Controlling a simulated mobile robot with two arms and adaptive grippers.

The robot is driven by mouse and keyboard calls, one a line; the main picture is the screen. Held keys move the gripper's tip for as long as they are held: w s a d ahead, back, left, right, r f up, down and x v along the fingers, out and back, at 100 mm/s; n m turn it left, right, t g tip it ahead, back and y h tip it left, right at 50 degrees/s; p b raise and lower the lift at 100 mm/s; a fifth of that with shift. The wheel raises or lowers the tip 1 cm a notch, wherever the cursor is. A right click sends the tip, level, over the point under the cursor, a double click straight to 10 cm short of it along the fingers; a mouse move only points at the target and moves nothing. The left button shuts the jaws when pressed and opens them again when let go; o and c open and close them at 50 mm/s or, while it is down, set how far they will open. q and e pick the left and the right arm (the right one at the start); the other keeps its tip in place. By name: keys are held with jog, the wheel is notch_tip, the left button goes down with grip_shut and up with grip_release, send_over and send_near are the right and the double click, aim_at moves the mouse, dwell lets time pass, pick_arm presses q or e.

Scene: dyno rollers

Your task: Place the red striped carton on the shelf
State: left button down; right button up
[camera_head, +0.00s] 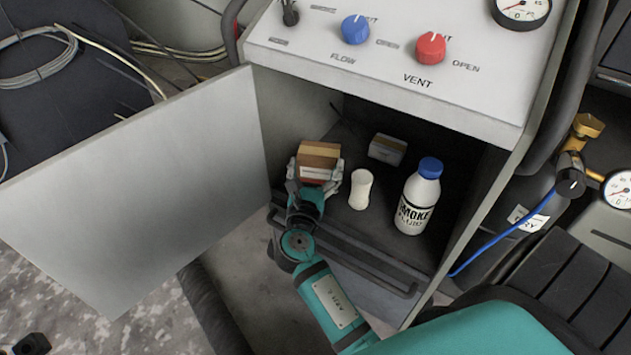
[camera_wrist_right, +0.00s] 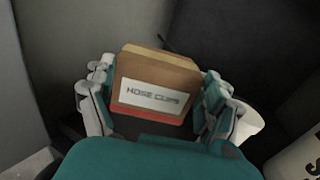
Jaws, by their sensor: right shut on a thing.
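A small tan and brown carton (camera_head: 318,157) with a red band is held in my right gripper (camera_head: 314,172) at the cabinet opening. In the right wrist view the carton (camera_wrist_right: 156,85) shows a white label reading "HOSE CLIPS" and a red stripe along its lower edge. The fingers of my right gripper (camera_wrist_right: 158,98) press on both its sides. The dark cabinet shelf (camera_head: 335,222) lies beneath and behind it. I cannot tell whether the carton touches the shelf. My left gripper is not in view.
A white cup-like container (camera_head: 361,189) stands just right of the carton. A smoke fluid bottle (camera_head: 418,197) with a blue cap stands farther right. A small grey-white box (camera_head: 387,149) sits deeper inside. The open door (camera_head: 140,190) flanks the left side.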

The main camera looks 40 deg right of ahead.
aim_at(316, 175)
notch_tip(316, 175, down, 3)
jog(key=shift+b, duration=0.85)
jog(key=shift+f, duration=0.15)
jog(key=o, duration=1.1)
